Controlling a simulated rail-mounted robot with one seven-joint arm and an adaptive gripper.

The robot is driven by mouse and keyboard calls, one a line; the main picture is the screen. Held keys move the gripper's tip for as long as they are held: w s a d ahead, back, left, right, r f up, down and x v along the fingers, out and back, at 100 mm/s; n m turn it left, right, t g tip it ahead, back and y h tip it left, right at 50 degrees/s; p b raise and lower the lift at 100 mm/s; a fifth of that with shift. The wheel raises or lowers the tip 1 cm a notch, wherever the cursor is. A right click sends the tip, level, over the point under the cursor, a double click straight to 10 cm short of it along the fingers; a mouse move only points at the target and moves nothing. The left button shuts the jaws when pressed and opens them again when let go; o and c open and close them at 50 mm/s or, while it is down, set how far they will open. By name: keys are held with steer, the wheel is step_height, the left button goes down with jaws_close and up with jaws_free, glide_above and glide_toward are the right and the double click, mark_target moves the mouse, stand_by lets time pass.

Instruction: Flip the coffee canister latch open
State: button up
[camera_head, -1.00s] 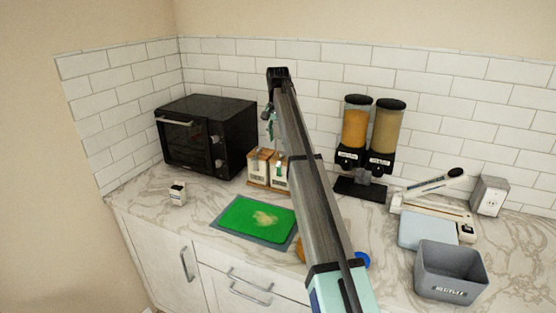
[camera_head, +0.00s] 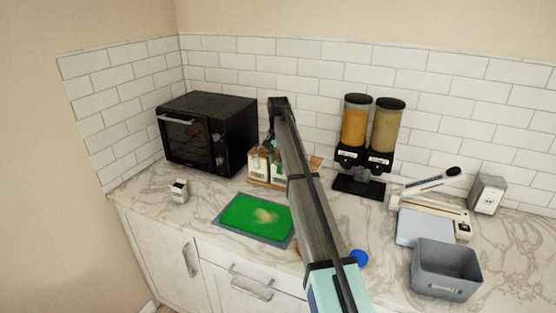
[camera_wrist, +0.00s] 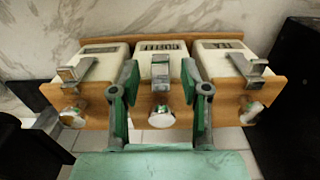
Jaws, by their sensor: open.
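Three white canisters with metal latches stand in a wooden rack (camera_wrist: 92,114). The wrist view shows a left canister (camera_wrist: 104,64), a middle canister (camera_wrist: 160,50) and a right canister (camera_wrist: 226,60). Their labels are too blurred to read, so I cannot tell which holds coffee. My gripper (camera_wrist: 159,82) is open, its green-padded fingers on either side of the middle latch (camera_wrist: 161,76); contact is not clear. White round knobs, such as the middle knob (camera_wrist: 161,117), sit on the rack front. In the head view the rack (camera_head: 262,184) is partly hidden by my arm.
A black toaster oven (camera_head: 208,133) stands left of the rack. Cereal dispensers (camera_head: 368,135) stand to its right. A green cutting board (camera_head: 255,217) lies in front. A grey bin (camera_head: 445,270) and a sealer machine (camera_head: 432,222) are at the right.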

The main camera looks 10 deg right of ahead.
jaws_close()
steer(key=shift+s, duration=0.1)
steer(key=s+a+f+t+h+b, duration=0.3)
steer(key=t+b, duration=0.6)
steer(key=b, duration=0.8)
step_height(320, 180, down, 2)
steer(key=s+h, duration=0.1)
steer(key=h, duration=0.2)
steer(key=shift+s+a+f+t+h, duration=0.15)
steer(key=shift+s+t+h, duration=0.15)
steer(key=shift+t, duration=0.1)
steer(key=shift+b, duration=0.35)
